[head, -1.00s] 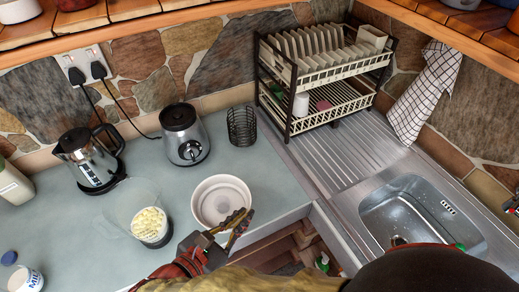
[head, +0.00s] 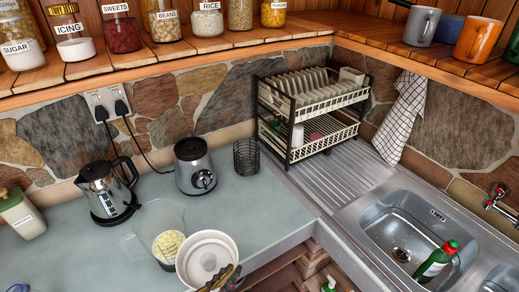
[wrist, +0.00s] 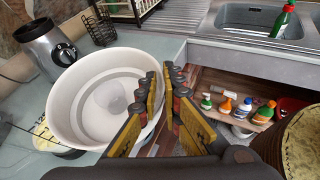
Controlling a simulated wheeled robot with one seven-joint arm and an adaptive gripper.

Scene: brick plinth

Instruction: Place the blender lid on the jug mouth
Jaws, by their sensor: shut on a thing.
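The white, round, dish-shaped blender lid (head: 207,257) is held by its near right rim in my gripper (head: 222,280). In the wrist view the lid (wrist: 92,98) has its hollow side facing up, and my gripper's fingers (wrist: 162,78) are closed at its right wall. The clear blender jug (head: 160,215), holding pale yellow chunks, stands on the counter behind and left of the lid. The lid covers the jug's lower right in the head view. In the wrist view the lid hides most of the jug, and I cannot tell the height gap between them.
The blender base (head: 195,166) and kettle (head: 106,190) stand behind the jug. A dark wire holder (head: 246,157) and dish rack (head: 310,110) are farther back. The sink (head: 410,235) holds a green bottle (head: 436,262). A milk-like container (head: 20,213) is far left.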

